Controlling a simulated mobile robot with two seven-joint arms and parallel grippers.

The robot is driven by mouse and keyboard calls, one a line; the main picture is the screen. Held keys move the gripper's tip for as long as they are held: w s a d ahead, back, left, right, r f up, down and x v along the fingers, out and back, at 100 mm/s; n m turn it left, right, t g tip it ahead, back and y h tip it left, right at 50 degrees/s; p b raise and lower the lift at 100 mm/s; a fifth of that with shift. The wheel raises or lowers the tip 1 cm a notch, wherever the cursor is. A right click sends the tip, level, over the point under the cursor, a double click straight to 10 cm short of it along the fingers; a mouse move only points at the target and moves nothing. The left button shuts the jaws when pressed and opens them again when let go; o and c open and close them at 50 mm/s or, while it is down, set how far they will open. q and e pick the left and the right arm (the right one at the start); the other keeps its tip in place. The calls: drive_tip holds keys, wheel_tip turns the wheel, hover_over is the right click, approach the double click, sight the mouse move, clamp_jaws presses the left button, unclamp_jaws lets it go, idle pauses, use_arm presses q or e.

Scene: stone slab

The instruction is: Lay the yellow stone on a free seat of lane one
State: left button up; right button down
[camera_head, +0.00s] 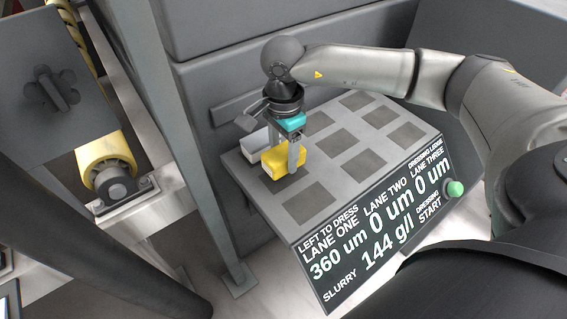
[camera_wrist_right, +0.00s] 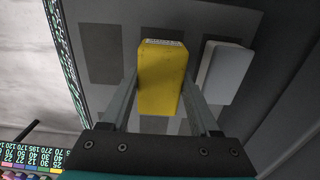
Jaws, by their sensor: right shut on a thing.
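My right gripper (camera_head: 284,150) is shut on the yellow stone (camera_head: 280,163), which also shows between the two fingers in the right wrist view (camera_wrist_right: 161,70). The stone is at the middle seat of lane one, the leftmost column of the slab (camera_head: 330,199). Part of that dark seat shows around it; I cannot tell whether the stone touches the slab. A white stone (camera_head: 253,146) lies just behind it at the back of lane one, and beside it in the wrist view (camera_wrist_right: 225,72). The front seat of lane one (camera_head: 308,202) is bare. My left gripper is not in view.
The seats of lanes two (camera_head: 337,161) and three (camera_head: 405,137) look bare. A black display panel (camera_head: 372,232) with white text slopes down the slab's front, with a green button (camera_head: 455,188) at its right. A grey post (camera_head: 186,130) stands left of the slab.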

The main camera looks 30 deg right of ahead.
sight(284, 164)
wheel_tip(284, 164, down, 3)
drive_tip(key=shift+r+b, duration=0.1)
drive_tip(key=shift+b, duration=0.3)
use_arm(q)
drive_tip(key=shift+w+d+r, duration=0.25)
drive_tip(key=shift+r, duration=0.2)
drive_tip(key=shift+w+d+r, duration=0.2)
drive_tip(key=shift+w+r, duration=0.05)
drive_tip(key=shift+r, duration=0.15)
use_arm(e)
drive_tip(key=shift+f, duration=0.2)
drive_tip(key=shift+f, duration=0.1)
drive_tip(key=shift+c, duration=0.6)
unclamp_jaws()
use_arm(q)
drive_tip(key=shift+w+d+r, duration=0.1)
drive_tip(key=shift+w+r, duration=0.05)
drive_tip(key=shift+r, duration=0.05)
use_arm(e)
drive_tip(key=shift+r, duration=0.2)
wheel_tip(284, 164, up, 12)
drive_tip(key=p, duration=0.3)
drive_tip(key=shift+f+p, duration=0.1)
drive_tip(key=shift+p, duration=0.25)
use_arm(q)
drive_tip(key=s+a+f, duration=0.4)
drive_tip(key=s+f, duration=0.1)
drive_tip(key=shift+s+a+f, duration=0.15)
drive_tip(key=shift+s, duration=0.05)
